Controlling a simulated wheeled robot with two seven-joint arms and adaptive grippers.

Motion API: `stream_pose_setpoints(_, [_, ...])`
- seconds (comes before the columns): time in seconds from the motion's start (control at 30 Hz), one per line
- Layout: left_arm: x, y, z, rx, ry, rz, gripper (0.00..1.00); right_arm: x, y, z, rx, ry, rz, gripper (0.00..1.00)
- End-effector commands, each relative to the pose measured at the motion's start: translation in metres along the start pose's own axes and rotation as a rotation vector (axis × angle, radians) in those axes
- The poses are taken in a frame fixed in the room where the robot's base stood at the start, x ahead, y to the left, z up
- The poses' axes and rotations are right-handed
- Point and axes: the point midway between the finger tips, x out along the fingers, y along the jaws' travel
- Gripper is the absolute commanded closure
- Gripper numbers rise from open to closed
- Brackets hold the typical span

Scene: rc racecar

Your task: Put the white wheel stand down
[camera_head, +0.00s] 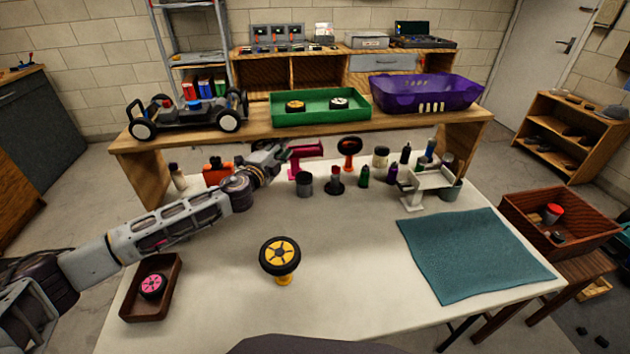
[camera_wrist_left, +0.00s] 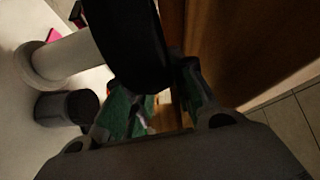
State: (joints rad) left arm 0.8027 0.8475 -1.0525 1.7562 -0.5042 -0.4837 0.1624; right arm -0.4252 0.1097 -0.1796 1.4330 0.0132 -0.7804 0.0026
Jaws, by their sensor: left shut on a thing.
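My left gripper (camera_head: 274,156) is at the back of the white table, in front of the wooden bench. In the left wrist view, its fingers (camera_wrist_left: 150,92) are shut on the white wheel stand (camera_wrist_left: 62,62), by the black wheel at its top. The stand shows a pale stem and a round base; the black wheel (camera_wrist_left: 128,45) covers its upper end. Whether the base touches the table is unclear. In the head view the gripper hides the stand. My right gripper is not in view.
Several bottles and a white rack (camera_head: 428,183) stand further right. A yellow wheel on a stand (camera_head: 280,257) stands mid-table. The table around it is clear.

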Motion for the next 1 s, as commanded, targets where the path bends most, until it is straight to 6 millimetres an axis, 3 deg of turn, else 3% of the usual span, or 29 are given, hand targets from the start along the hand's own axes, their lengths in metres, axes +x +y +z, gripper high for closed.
stream_pose_setpoints(0.17, [0.000, -0.002, 0.012, 0.080, -0.058, -0.007, 1.00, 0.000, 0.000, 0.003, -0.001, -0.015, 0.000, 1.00])
stream_pose_setpoints(0.73, [0.000, -0.003, 0.012, 0.145, -0.054, -0.006, 1.00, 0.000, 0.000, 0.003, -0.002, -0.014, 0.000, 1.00])
stream_pose_setpoints(1.0, [0.000, 0.013, 0.014, 0.145, -0.054, -0.004, 1.00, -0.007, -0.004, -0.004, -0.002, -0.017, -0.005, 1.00])
